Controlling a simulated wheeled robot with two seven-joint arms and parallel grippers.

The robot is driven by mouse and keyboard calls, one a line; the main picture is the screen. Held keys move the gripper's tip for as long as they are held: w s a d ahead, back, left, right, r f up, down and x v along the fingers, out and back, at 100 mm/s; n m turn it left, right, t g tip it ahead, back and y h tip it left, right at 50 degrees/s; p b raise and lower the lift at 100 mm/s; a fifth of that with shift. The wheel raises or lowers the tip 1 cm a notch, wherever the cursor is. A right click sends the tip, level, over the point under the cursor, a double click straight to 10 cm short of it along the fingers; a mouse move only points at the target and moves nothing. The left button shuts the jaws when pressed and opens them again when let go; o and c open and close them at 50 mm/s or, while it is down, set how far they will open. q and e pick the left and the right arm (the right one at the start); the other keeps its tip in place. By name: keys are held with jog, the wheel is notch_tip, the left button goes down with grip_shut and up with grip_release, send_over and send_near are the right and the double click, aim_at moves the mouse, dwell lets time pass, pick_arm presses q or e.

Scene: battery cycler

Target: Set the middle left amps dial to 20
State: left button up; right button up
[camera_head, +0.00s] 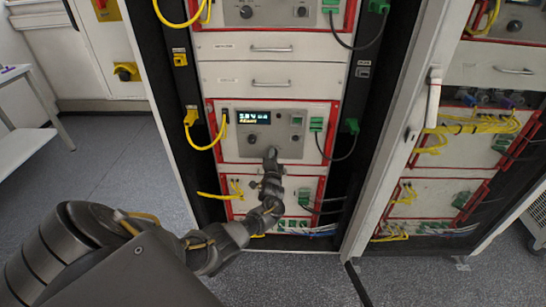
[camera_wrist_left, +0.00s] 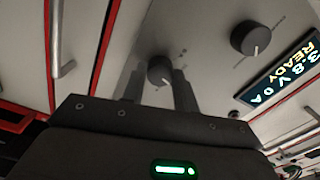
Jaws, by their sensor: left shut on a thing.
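The middle left cycler panel (camera_head: 231,150) has a lit display (camera_head: 253,116), which also shows in the left wrist view (camera_wrist_left: 285,75) and reads about 3.8 V, 0 A, READY. One dark dial (camera_head: 252,139) is below the display; in the left wrist view (camera_wrist_left: 257,38) it stands free of my fingers. My left gripper (camera_head: 271,155) is at the panel's lower middle. In the left wrist view a second dark dial (camera_wrist_left: 160,70) with a white pointer sits between its two fingers, which are shut on it. This dial is hidden in the head view. The tick labels are too small to read.
Yellow cables (camera_head: 205,143) loop on the panel's left and a dark cable (camera_head: 338,155) on its right. Drawers with bar handles (camera_head: 271,84) are above. The cabinet's open door frame (camera_head: 400,130) stands right of the rack. The floor (camera_head: 105,165) at left is clear.

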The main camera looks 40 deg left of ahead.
pick_arm(q)
jog(key=shift+m, duration=0.6)
jog(key=o, duration=1)
jog(key=shift+c, duration=0.2)
jog(key=p+v, duration=0.1)
jog(key=v, duration=1)
